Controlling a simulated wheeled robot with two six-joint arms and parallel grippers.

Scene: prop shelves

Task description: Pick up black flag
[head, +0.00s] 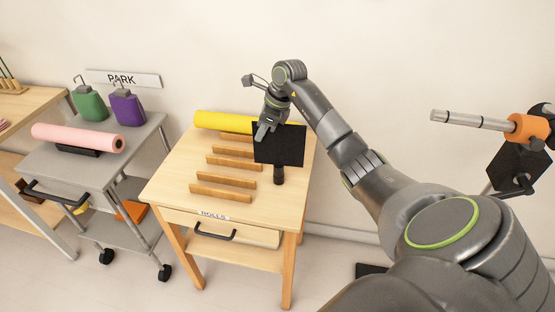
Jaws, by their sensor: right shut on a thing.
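The black flag (285,147) is a dark rectangular panel above the wooden table labelled ROLLS. A short dark post (278,175) shows below its lower edge; I cannot tell whether it is part of the flag or a stand. My right gripper (264,130) reaches in from the right and is shut on the flag at its upper left corner. The contact between fingers and flag is partly hidden. My left gripper is not in view.
The table (171,187) carries several wooden slats (223,179) and a yellow roll (217,121) at the back.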

